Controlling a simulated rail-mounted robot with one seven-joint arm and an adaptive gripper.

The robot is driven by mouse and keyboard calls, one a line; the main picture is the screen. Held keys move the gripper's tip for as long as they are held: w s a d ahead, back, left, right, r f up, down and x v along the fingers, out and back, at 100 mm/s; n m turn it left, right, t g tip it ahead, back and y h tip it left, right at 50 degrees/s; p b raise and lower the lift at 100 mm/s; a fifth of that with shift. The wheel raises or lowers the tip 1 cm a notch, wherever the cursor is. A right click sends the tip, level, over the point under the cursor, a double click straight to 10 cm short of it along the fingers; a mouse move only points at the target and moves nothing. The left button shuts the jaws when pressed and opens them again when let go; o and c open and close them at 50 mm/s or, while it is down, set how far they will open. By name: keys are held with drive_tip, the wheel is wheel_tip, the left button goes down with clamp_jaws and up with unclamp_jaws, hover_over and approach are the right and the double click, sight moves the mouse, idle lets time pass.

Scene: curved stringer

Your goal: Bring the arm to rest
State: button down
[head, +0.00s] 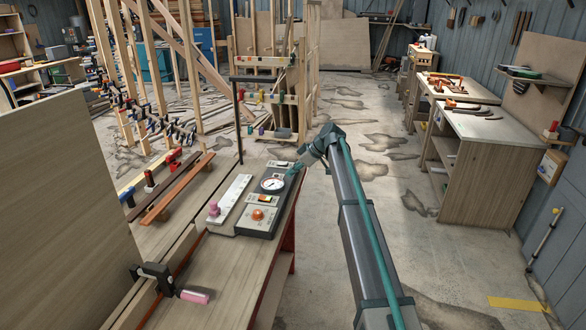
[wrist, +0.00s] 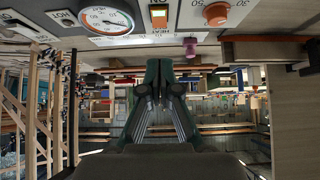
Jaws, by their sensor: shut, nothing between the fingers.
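My arm reaches forward from the bottom of the head view and bends at its far end beside the control panel (head: 243,222). My gripper (head: 292,172) is small there, near the panel's far right edge; whether it touches cannot be told. In the wrist view my gripper (wrist: 160,68) is shut and empty, its two dark green fingers together. The panel carries a round white dial (head: 272,184), also at the top left of the wrist view (wrist: 106,20), and an orange knob (head: 257,215), also at the top of the wrist view (wrist: 216,13). The wrist picture appears upside down.
The panel sits on a wooden bench (head: 205,272) with clamps and wood strips (head: 178,188). A tall board (head: 60,200) stands at left. Timber framing (head: 185,60) rises behind. A workbench (head: 476,165) stands right. The concrete floor right of my arm is open.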

drive_tip(key=s+d+f+m+g+h, duration=0.15)
drive_tip(key=s+d+f+m, duration=0.35)
drive_tip(key=s+f, duration=0.7)
drive_tip(key=s+d+f+m+h, duration=0.2)
drive_tip(key=s+d+f+m, duration=0.25)
drive_tip(key=s+f, duration=0.65)
drive_tip(key=s+d+f+m+g+h, duration=0.15)
drive_tip(key=s+d+f+m, duration=0.35)
drive_tip(key=s+f, duration=0.7)
drive_tip(key=s+d+f+g+h, duration=0.1)
drive_tip(key=s+d+f, duration=0.2)
drive_tip(key=s, duration=1.1)
drive_tip(key=s+d+f+m+g+h, duration=0.1)
drive_tip(key=s+f, duration=0.6)
drive_tip(key=s, duration=0.7)
drive_tip(key=s+d+f+g+h, duration=0.1)
drive_tip(key=s+d+f+g, duration=0.2)
drive_tip(key=s, duration=1.1)
wheel_tip(320, 180, down, 3)
drive_tip(key=d, duration=0.3)
drive_tip(key=shift+m, duration=0.35)
drive_tip(key=shift+s+r, duration=0.1)
